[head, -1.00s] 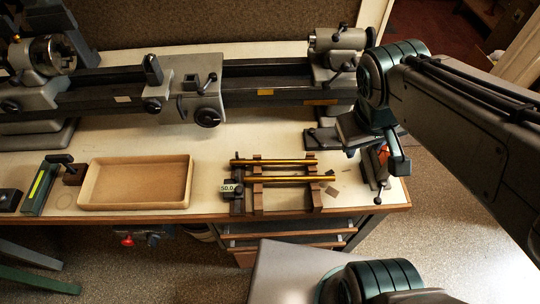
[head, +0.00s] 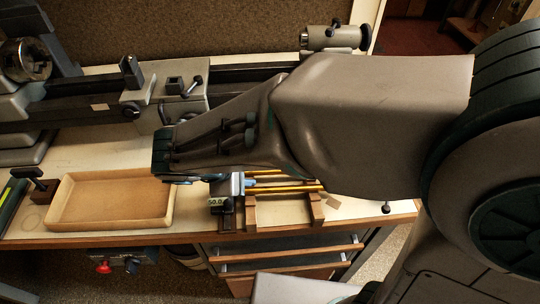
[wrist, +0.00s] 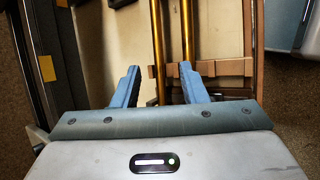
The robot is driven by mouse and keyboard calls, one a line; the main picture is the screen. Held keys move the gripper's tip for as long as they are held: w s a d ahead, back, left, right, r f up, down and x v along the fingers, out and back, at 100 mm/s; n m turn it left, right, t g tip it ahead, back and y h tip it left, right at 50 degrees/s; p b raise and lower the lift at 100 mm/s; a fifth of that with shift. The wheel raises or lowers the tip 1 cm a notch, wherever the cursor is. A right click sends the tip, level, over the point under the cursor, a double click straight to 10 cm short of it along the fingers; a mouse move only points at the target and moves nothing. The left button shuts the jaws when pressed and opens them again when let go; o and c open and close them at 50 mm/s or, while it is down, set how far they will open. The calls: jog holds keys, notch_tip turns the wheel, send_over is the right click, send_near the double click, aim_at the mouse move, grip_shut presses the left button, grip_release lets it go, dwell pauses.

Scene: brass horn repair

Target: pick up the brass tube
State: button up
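Two brass tubes lie side by side across a wooden rack. The far tube (head: 268,178) is partly hidden by my arm in the head view, and the near tube (head: 285,188) shows below it. In the wrist view the far tube (wrist: 157,45) runs between the spread blue fingers of my gripper (wrist: 158,87). The near tube (wrist: 188,28) lines up with the right finger. My gripper is open and empty over the rack's left end in the head view. I cannot tell its height above the tubes.
The wooden rack (head: 317,208) stands near the bench's front edge, with a 50.0 readout (head: 216,202) at its left. A shallow tan tray (head: 110,222) lies further left. The lathe (head: 180,95) runs along the back. Drawers (head: 290,253) are below the bench.

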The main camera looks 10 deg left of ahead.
jog(key=x, duration=0.9)
jog(key=shift+w+d, duration=0.15)
jog(key=shift+w, duration=0.05)
jog(key=shift+c, duration=0.3)
grip_shut()
